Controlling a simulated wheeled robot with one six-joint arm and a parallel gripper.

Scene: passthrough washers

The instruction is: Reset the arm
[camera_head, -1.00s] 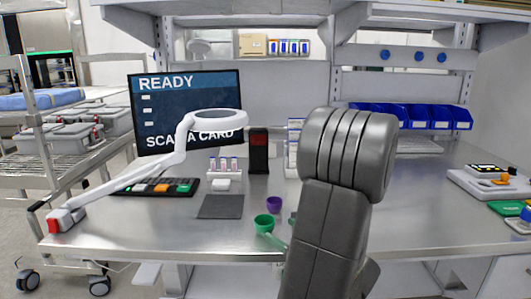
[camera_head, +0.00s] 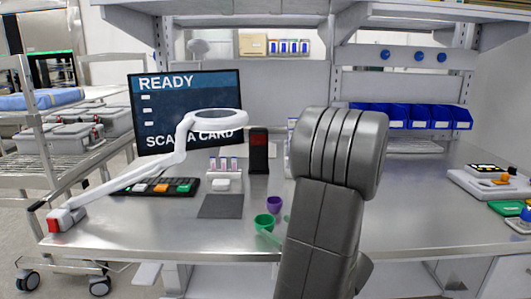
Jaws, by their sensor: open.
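My arm, a thick dark grey link with a ribbed rounded top, rises in front of the bench right of centre. My gripper is not in view, so I cannot see its fingers or whether it holds anything. The arm hides part of the middle of the bench.
The steel bench (camera_head: 150,232) holds a green cup (camera_head: 264,221), a purple cup (camera_head: 274,203), a dark mat (camera_head: 221,206) and a keyboard-like tray (camera_head: 150,187). A white ring lamp (camera_head: 182,150) arches before the screen (camera_head: 160,95). Blue bins (camera_head: 440,117) line the back right. The left front is clear.

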